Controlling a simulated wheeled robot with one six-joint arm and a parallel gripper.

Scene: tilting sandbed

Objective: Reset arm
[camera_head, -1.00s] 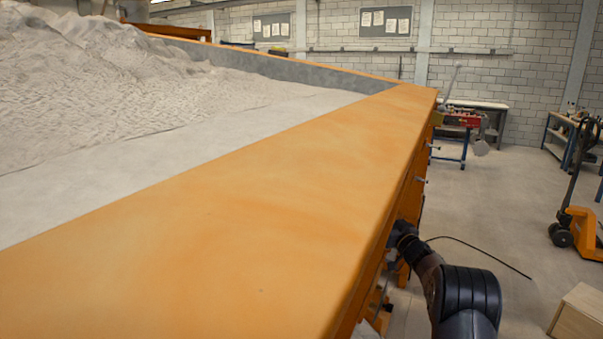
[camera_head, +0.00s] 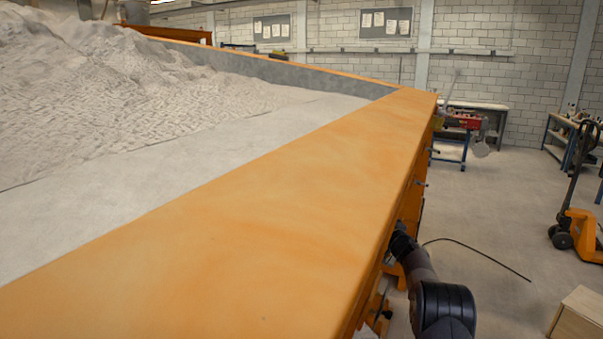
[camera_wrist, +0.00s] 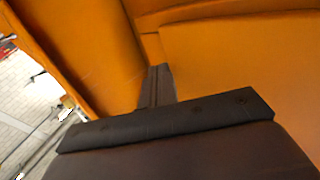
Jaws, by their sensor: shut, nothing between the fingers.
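My gripper shows in the wrist view (camera_wrist: 158,82) as narrow dark fingers closed together, with nothing between them. Orange metal surfaces of the sandbed (camera_wrist: 225,70) fill most of that view behind the fingers. In the head view, my dark arm reaches along the right outer side of the orange sandbed rim (camera_head: 270,205), low beside its wall. The end of the arm is partly hidden by the sandbed's side, and the fingers cannot be made out there. Pale sand (camera_head: 110,90) lies heaped in the bed at the left.
A pallet jack (camera_head: 575,225) stands at the right. A wooden box (camera_head: 577,318) sits at the lower right. A dark cable (camera_head: 480,252) lies on the floor (camera_head: 500,210). Small handles (camera_head: 421,184) stick out from the sandbed's side. Open floor lies right of the sandbed.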

